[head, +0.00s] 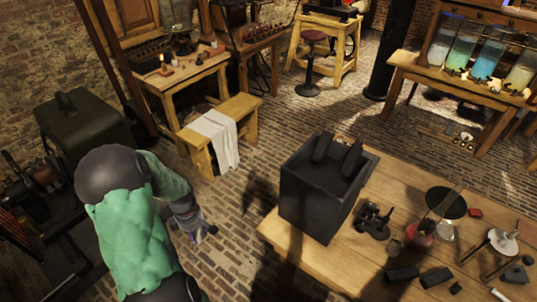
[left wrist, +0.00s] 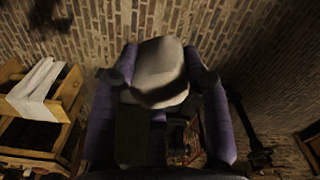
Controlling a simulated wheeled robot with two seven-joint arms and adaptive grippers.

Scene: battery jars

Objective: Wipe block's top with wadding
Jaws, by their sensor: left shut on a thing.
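My left gripper (left wrist: 160,74) is shut on a pale, soft-looking pad, the wadding (left wrist: 158,58), in the left wrist view. Smaller dark blocks (head: 402,273) lie near the table's front. My right gripper is not in view.
A small dark device (head: 373,222), a round black disc (head: 446,203) and other small items crowd the table right of the box. A bench with a white cloth (head: 215,138) stands behind my left arm. Brick floor (head: 240,205) lies open between bench and table.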

